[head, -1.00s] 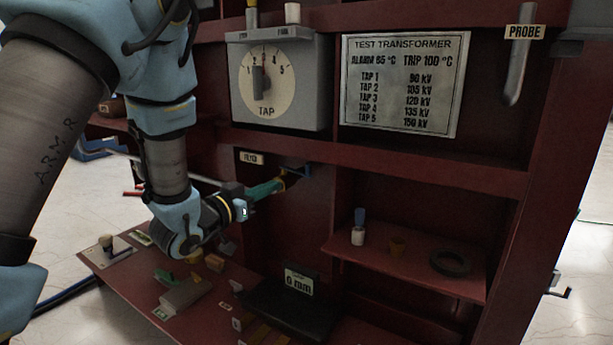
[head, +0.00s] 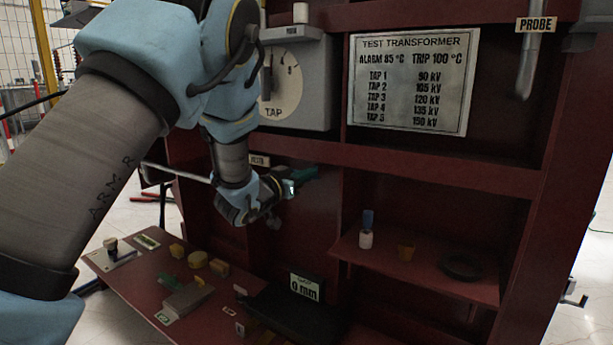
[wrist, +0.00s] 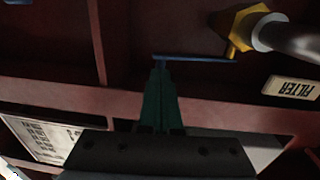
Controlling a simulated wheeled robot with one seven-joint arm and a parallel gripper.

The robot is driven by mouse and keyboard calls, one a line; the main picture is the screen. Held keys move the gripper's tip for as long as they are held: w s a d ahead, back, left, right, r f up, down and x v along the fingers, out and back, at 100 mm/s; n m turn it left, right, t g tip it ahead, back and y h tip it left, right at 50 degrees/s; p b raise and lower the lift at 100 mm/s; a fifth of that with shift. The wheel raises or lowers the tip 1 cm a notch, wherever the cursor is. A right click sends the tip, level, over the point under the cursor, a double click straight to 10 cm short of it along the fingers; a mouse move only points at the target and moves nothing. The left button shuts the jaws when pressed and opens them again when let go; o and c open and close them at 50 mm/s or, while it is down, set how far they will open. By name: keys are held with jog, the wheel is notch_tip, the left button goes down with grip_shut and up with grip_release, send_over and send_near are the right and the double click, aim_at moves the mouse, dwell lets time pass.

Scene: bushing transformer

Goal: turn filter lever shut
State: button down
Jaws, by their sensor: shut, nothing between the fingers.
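The filter valve shows in the wrist view as a yellow body (wrist: 238,28) on a grey pipe (wrist: 290,36). Its thin blue lever (wrist: 200,57) runs sideways from the yellow body to the left. The filter label (wrist: 292,87) is upside down beside it. My gripper (wrist: 160,66) has its green fingers together and empty, with the tips at the lever's free end. I cannot tell whether they touch it. In the head view my gripper (head: 312,173) is in the cabinet's middle bay, right of the partly covered filter label (head: 259,160); my arm hides the valve.
The tap dial box (head: 308,85) and the rating plate (head: 408,85) are above. A shelf (head: 420,272) with small parts stands to the right. A vertical panel divides the bays.

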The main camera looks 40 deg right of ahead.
jog(key=shift+s+d+n+t, duration=0.15)
jog(key=shift+d+n+t, duration=0.2)
jog(key=shift+d+t, duration=0.3)
jog(key=shift+s+d+n+t, duration=0.1)
jog(key=shift+d+n+t, duration=0.3)
jog(key=shift+d, duration=0.35)
